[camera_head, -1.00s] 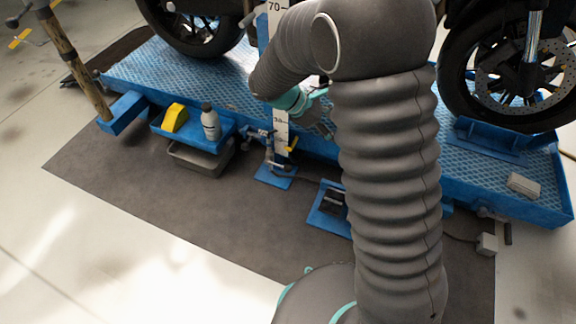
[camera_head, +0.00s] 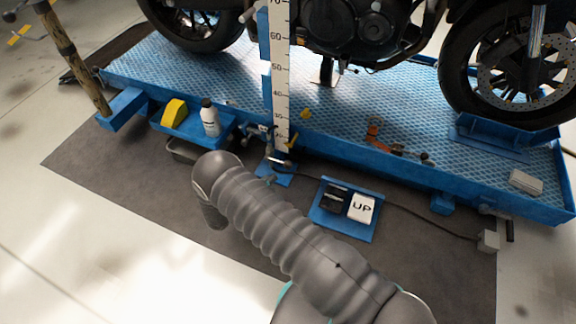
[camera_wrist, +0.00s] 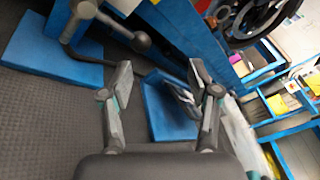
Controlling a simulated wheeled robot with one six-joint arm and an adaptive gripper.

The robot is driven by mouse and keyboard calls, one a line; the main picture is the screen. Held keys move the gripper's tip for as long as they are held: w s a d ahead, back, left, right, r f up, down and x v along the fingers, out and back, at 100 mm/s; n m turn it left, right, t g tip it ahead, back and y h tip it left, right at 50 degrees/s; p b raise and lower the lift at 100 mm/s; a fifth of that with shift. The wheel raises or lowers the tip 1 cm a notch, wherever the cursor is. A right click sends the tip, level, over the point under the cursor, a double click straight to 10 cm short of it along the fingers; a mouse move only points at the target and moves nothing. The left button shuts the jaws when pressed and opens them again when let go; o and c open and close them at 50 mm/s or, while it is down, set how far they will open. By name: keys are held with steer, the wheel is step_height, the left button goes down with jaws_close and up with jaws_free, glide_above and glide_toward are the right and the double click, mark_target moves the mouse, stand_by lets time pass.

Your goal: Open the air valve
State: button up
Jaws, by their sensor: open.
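The air valve appears to be among the small fittings (camera_head: 262,131) at the foot of the measuring post, by the lift's front edge. In the wrist view, a dark bent rod with a round knob (camera_wrist: 141,41) stands by a blue plate (camera_wrist: 45,52), ahead and left of my gripper (camera_wrist: 161,82). My gripper's fingers are apart with nothing between them. In the head view my arm hides the gripper, or nearly all of it.
A blue motorcycle lift (camera_head: 350,140) carries a motorcycle (camera_head: 365,30). On the floor mat stands a foot pedal marked UP (camera_head: 361,208). A white bottle (camera_head: 210,118) and yellow block (camera_head: 174,113) sit on a side tray. Clear floor lies at the lower left.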

mark_target(288, 165)
steer(key=w+d+f, duration=0.1)
steer(key=w+d, duration=0.1)
steer(key=w, duration=0.1)
steer(key=w+d+f+n+t, duration=0.1)
steer(key=w+d, duration=0.1)
steer(key=w, duration=0.1)
steer(key=w+d+f+n+y, duration=0.1)
steer(key=w+d, duration=0.2)
steer(key=shift+w+f+t+p, duration=0.3)
steer(key=shift+w, duration=0.05)
jaws_close()
stand_by(0.4)
